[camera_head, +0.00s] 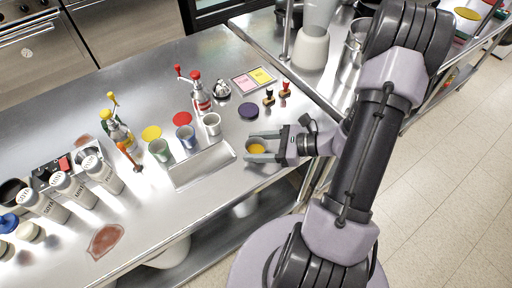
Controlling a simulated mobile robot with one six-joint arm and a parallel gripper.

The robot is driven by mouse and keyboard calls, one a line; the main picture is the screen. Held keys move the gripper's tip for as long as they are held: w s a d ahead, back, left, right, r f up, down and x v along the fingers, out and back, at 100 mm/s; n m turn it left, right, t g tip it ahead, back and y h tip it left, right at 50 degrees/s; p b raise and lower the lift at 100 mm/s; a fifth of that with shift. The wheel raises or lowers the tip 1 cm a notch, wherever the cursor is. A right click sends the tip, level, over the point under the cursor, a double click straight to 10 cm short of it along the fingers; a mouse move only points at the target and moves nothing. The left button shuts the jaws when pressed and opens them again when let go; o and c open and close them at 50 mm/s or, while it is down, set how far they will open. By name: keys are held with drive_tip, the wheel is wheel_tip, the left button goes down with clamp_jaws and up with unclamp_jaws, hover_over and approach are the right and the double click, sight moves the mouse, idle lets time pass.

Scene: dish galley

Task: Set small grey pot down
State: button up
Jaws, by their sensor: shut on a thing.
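The small grey pot (257,142) is between the fingers of my gripper (262,149), near the counter's front right edge. A round yellow-orange patch shows in the pot's mouth. My gripper reaches in from the right and is shut on the pot, one finger on the far side and one on the near side. The pot looks upright and low over the steel counter (110,205); I cannot tell if its base touches. The fingers hide part of its wall.
A shallow steel tray (203,168) lies left of the pot. Green (160,152), blue (187,139) and pale (213,125) cups stand behind it. Pump bottles (200,95) stand farther back.

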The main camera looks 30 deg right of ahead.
drive_tip(key=shift+f, duration=0.2)
drive_tip(key=o, duration=1.6)
drive_tip(key=shift+r, duration=0.1)
